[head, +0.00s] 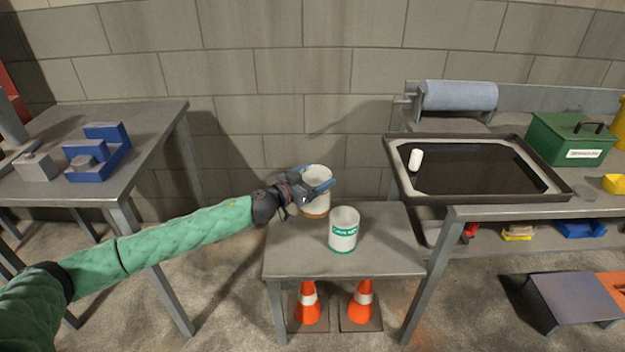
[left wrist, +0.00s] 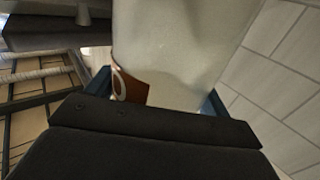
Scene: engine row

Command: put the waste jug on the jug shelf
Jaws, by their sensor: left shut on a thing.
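My left gripper (head: 320,188) is shut on a white jug with a brown band (head: 317,205), at the back edge of a small grey table (head: 290,258). The same jug (left wrist: 180,50) fills the middle of the left wrist view, between the fingers, with part of a brown label showing. Whether its base touches the table, I cannot tell. A second white jug, with a green label (head: 343,230), stands upright on the table, in front and to the right of the held one. I cannot read either label surely. My right gripper is out of view.
Two orange cones (head: 308,302) stand under the small table. To the right, a bench carries a black tray (head: 391,160), a paper roll (head: 460,96) and a green box (head: 566,140). A left bench (head: 150,125) holds blue blocks. The small table's front left is clear.

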